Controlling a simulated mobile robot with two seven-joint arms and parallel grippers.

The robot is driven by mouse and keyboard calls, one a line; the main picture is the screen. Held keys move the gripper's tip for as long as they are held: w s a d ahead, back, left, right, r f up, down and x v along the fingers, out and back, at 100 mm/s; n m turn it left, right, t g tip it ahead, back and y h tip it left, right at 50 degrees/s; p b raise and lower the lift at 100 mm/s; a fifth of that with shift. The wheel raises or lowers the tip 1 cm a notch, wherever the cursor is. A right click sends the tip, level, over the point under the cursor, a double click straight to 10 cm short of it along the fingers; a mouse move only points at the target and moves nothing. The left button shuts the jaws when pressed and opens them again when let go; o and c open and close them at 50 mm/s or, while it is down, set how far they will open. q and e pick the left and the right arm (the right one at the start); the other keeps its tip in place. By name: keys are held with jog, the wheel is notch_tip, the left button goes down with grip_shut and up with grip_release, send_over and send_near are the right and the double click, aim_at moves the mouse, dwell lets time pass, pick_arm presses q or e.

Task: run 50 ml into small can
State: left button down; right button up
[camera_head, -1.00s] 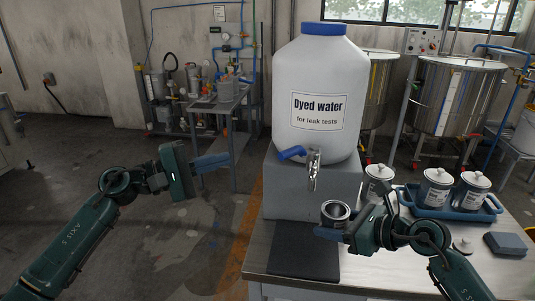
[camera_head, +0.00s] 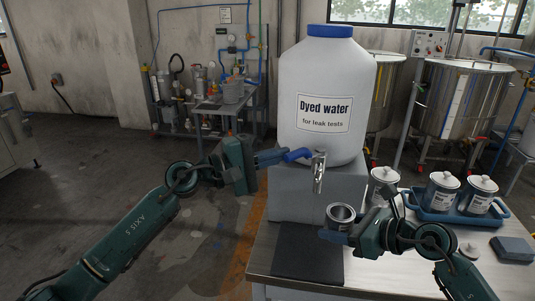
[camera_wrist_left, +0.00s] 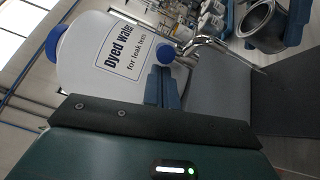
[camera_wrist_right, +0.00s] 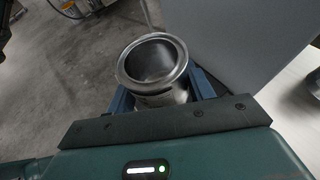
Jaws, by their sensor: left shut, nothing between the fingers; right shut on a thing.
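A large white container (camera_head: 325,85) labelled "Dyed water" stands on a grey block, with a metal tap (camera_head: 319,172) and a blue lever (camera_head: 297,155). My left gripper (camera_head: 284,156) is shut and empty, its fingertips close beside the lever; I cannot tell whether they touch. The left wrist view shows the lever's round blue end (camera_wrist_left: 166,54) just beyond the fingers (camera_wrist_left: 163,90). My right gripper (camera_head: 333,236) is shut on the small can (camera_head: 341,217), held upright, low and to the right of the spout. The can's inside (camera_wrist_right: 153,60) looks empty.
A dark mat (camera_head: 308,252) lies on the metal table below the tap. Lidded cans stand in a blue tray (camera_head: 434,214) at right, with another lidded can (camera_head: 384,180) beside it. A round lid (camera_head: 468,250) and a grey-blue block (camera_head: 512,249) lie nearer.

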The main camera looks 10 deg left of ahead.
pick_arm(q)
jog(key=shift+s, duration=0.1)
jog(key=s+d, duration=0.3)
dwell(0.4)
jog(key=shift+a, duration=0.1)
jog(key=s+d+v, duration=0.1)
jog(key=v, duration=1)
jog(key=shift+s+f, duration=0.3)
jog(key=shift+s, duration=0.2)
pick_arm(e)
jog(key=w+a, duration=0.3)
jog(key=a, duration=0.2)
jog(key=shift+a, duration=0.2)
